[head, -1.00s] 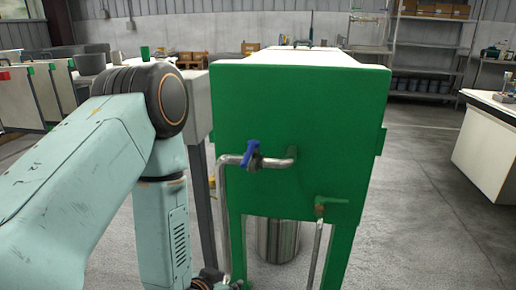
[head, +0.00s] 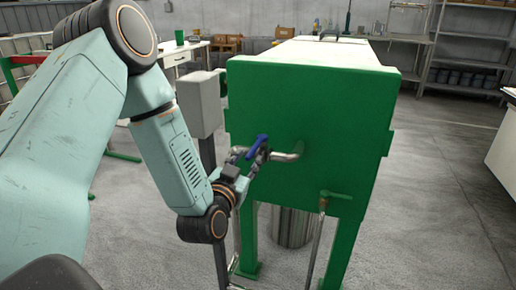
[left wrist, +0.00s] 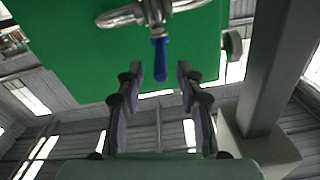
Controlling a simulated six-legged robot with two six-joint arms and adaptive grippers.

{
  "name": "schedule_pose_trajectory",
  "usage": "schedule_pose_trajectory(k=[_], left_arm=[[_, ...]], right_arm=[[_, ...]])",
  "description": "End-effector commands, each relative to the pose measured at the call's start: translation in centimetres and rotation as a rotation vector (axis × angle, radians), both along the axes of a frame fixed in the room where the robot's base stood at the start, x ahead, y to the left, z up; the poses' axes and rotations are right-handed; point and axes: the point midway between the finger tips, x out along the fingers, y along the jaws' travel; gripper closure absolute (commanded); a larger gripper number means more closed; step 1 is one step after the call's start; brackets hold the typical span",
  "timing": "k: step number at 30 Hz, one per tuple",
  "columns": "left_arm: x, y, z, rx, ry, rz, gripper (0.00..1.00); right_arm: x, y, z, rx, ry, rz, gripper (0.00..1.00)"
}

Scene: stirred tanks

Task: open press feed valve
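The blue valve lever (head: 257,146) sits on a bent steel pipe (head: 287,157) at the end face of the green press (head: 312,115). My left gripper (head: 246,158) is at the valve and hides part of it and of the pipe. In the left wrist view the fingers of my left gripper (left wrist: 160,72) are apart. The blue lever (left wrist: 160,60) lies between the fingertip lines, with a gap on each side. The steel valve body (left wrist: 154,12) is beyond the fingertips. My right gripper is in neither view.
A second valve with a green handle (head: 335,195) is lower right on the press. A grey box on a post (head: 200,103) stands left of the press, close behind my left arm. A steel container (head: 292,226) is under the press. The floor to the right is clear.

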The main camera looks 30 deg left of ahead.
Motion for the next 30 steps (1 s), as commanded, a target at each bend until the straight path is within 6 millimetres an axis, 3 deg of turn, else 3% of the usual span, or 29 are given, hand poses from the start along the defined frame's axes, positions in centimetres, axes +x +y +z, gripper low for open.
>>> schedule_pose_trajectory(k=[6, 13, 24, 30], left_arm=[[3.4, 1.0, -0.1, 0.002, -0.005, -0.001, 0.63], [5.9, 1.5, -0.1, -0.001, -0.001, -0.001, 0.63], [6.5, 1.4, -0.1, -0.002, 0.002, -0.002, 0.63], [6.5, 1.3, -0.1, -0.002, 0.002, -0.002, 0.8]], right_arm=[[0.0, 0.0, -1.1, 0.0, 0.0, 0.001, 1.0], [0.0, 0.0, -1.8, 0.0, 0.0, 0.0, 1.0], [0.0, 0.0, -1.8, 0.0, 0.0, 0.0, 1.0], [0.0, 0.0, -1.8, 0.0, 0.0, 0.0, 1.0]])
